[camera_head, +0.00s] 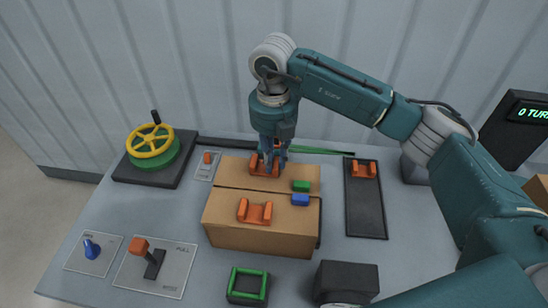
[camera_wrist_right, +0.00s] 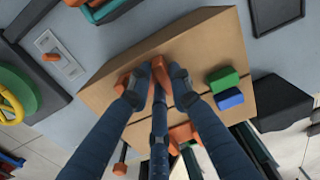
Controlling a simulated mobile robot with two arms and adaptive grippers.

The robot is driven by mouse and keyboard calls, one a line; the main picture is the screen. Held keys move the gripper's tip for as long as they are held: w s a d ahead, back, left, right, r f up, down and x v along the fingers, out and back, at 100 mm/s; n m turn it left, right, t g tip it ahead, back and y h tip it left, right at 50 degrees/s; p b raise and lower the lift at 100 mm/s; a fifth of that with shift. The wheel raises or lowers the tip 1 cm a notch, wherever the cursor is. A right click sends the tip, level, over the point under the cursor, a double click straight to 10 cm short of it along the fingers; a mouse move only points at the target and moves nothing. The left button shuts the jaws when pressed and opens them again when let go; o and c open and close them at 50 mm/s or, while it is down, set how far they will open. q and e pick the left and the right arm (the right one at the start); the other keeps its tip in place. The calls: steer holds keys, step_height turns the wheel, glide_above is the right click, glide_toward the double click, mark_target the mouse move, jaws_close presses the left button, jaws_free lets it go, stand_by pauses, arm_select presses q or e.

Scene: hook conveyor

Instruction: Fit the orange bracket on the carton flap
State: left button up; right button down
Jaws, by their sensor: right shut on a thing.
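The brown carton (camera_head: 230,233) stands on the grey table with its top flaps closed and a seam between them. My right gripper (camera_head: 270,158) reaches down over the far flap. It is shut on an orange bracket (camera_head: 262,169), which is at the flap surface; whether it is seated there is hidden. In the wrist view the fingers (camera_wrist_right: 160,72) meet with the orange bracket (camera_wrist_right: 138,80) between them. A second orange bracket (camera_head: 255,212) sits on the near flap. A third orange bracket (camera_head: 363,169) lies in a black tray (camera_head: 366,218). My left gripper is not in view.
A green block (camera_head: 301,186) and a blue block (camera_head: 300,199) sit on the carton's right side. A yellow handwheel (camera_head: 150,141) is at the left, levers (camera_head: 153,262) at the front left. A green-rimmed bin (camera_head: 248,285) and dark box (camera_head: 346,280) stand in front.

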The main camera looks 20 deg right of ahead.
mark_target(274, 161)
steer(key=c, duration=1.5)
jaws_free()
step_height(274, 161, up, 12)
steer(key=shift+f, duration=0.1)
